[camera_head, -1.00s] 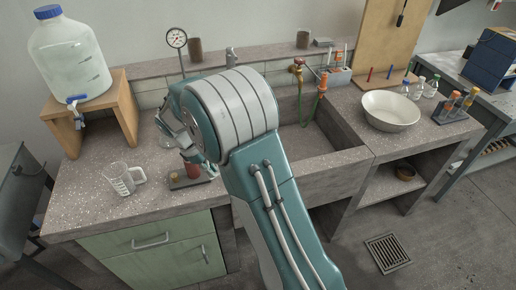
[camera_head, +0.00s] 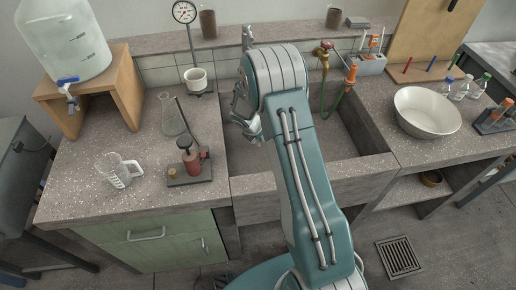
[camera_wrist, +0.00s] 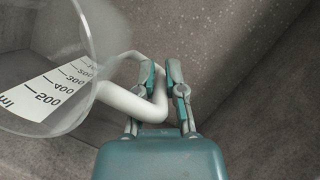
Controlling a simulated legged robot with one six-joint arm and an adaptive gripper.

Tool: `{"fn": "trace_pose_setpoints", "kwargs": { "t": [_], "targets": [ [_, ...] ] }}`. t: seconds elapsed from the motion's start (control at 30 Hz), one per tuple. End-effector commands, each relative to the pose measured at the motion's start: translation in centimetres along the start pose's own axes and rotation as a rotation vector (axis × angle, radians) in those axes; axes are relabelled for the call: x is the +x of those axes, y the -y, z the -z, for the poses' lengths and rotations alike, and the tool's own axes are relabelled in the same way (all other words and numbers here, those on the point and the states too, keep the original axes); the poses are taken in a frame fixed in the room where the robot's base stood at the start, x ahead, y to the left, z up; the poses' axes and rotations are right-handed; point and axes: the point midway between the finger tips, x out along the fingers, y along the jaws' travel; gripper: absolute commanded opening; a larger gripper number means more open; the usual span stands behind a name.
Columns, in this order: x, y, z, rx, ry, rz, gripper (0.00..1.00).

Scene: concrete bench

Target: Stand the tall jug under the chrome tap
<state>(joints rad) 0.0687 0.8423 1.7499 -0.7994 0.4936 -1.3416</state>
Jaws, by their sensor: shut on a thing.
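A clear jug (camera_wrist: 88,30) with a white printed scale shows in the wrist view, and its pale handle (camera_wrist: 120,98) runs between my fingers. My gripper (camera_wrist: 163,82) is shut on that handle. The jug's mouth faces the camera, and its lower end is out of view. In the head view my gripper (camera_head: 243,118) is over the left part of the sink, and my arm hides the held jug. The chrome tap (camera_head: 247,37) rises at the back of the sink, just behind my arm; its lower part is hidden.
A brass tap (camera_head: 324,52) with a green hose is right of my arm. A white bowl (camera_head: 427,110) sits on the right counter. The sink (camera_head: 335,140) has free room.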

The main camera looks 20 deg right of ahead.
Motion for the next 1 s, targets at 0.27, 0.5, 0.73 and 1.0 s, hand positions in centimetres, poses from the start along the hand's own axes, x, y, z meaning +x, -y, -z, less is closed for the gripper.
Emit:
{"fn": "trace_pose_setpoints", "kwargs": {
  "t": [0.27, 0.5, 0.73, 1.0],
  "targets": [
    [3.2, 0.0, 1.3, 0.003, 0.001, 0.001, 0.00],
    [6.1, 0.0, 2.6, 0.003, 0.000, 0.001, 0.00],
    [6.3, 0.0, 2.7, 0.005, 0.001, 0.000, 0.00],
    [6.5, 0.0, 2.7, 0.005, 0.001, 0.001, 0.48]
  ]
}}
